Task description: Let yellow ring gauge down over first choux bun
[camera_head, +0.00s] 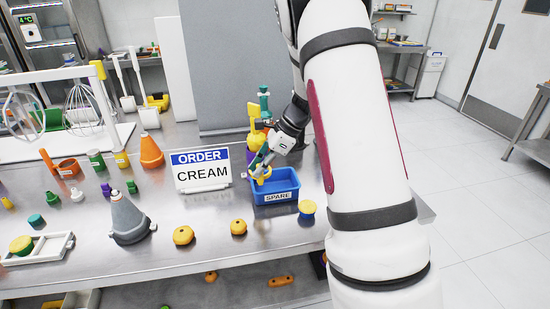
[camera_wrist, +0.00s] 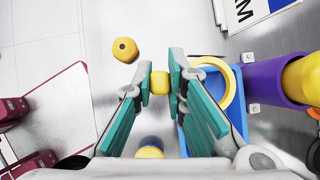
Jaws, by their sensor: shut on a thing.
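My gripper (camera_wrist: 160,85) is shut on a small yellow block (camera_wrist: 160,82), above the table at the near side of the blue SPARE bin. A yellow ring (camera_wrist: 228,88) shows beyond my right finger, partly hidden by it, over or in the bin; I cannot tell whether the block is its handle. In the head view my gripper (camera_head: 259,170) is at the bin with yellow (camera_head: 265,175) below it. Two orange choux buns (camera_head: 183,235) and (camera_head: 238,227) sit on the table, left of the bin. One bun (camera_wrist: 125,50) shows in the wrist view, apart from my fingers.
The blue SPARE bin (camera_head: 275,197) stands by the ORDER CREAM sign (camera_head: 201,170). A grey piping bag (camera_head: 130,219) stands left of the buns.

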